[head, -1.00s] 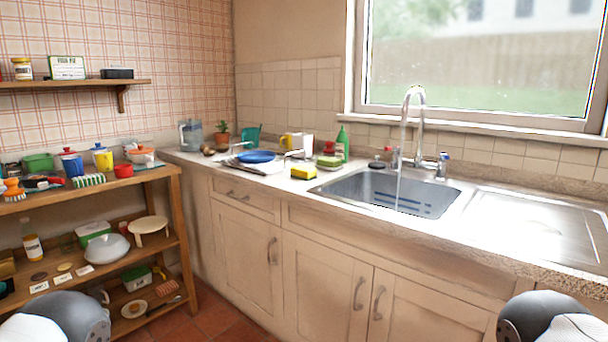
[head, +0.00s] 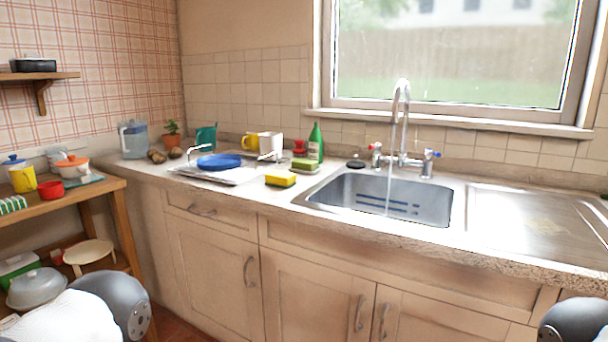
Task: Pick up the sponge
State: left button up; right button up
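A yellow sponge (head: 280,180) with a dark side lies on the counter, left of the sink (head: 380,197) and right of the dish rack. A second sponge-like green and tan block (head: 304,166) sits behind it, near the green bottle. Parts of my own arms show at the bottom left and bottom right corners. Neither of my grippers is in the picture, and nothing touches the yellow sponge.
Water runs from the tap (head: 401,120) into the sink. A dish rack with a blue plate (head: 219,161), mugs, a green bottle (head: 315,143) and a water jug (head: 134,139) stand along the counter (head: 240,196). Wooden shelves (head: 118,185) with crockery stand at the left. The drainboard (head: 530,222) is bare.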

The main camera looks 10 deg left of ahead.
aim_at(276, 179)
jog(key=i+j+z, duration=0.2)
jog(key=j+z, duration=0.2)
jog(key=j, duration=0.25)
jog(key=i+j+z, duration=0.15)
jog(key=j+z, duration=0.25)
jog(key=j, duration=0.3)
jog(key=j+z, duration=0.4)
jog(key=j, duration=0.25)
jog(key=k+j+z, duration=0.1)
jog(key=j+z, duration=0.3)
jog(key=j, duration=0.35)
